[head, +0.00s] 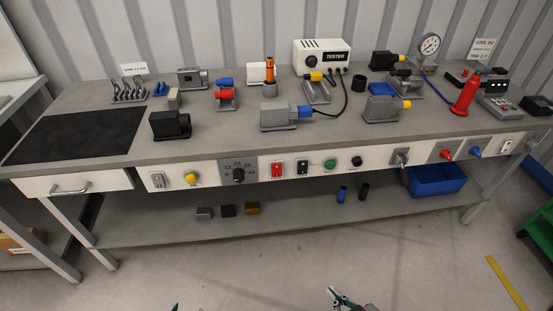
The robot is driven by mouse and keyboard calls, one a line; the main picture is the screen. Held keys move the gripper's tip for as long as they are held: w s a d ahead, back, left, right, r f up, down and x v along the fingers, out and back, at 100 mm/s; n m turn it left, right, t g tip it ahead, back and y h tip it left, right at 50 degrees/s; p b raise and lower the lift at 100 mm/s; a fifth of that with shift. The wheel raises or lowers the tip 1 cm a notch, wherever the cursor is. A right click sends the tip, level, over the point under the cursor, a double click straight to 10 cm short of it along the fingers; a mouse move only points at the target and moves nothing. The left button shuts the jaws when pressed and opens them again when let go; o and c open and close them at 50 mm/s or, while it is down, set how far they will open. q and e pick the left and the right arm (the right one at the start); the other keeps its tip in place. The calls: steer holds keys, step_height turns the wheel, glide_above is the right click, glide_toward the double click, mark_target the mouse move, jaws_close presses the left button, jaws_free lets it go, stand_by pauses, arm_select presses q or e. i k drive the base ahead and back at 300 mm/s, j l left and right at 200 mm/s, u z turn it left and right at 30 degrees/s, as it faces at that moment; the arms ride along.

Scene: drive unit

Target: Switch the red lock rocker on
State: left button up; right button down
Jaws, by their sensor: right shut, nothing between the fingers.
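The red lock rocker (277,169) is set in the white front panel of the workbench, left of a black rocker (302,167). It is small, and I cannot tell which side is pressed in. My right gripper (333,292) is at the bottom of the view, low in front of the bench, well below and apart from the rocker. It is shut and empty. Only a dark tip of my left gripper (174,307) shows at the bottom edge, so I cannot tell its state.
The panel also holds a yellow button (191,178), a black knob (238,174), a green button (329,164) and several other controls. The worktop (215,140) carries motors, a tester (322,56) and a red cone-like part (466,95). The floor before the bench is clear.

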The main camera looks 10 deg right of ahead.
mark_target(276, 168)
steer(key=l+u, duration=0.15)
steer(key=l, duration=0.35)
steer(key=k+l+u, duration=0.2)
steer(key=l, duration=0.3)
steer(key=l+u, duration=0.15)
steer(key=l, duration=0.35)
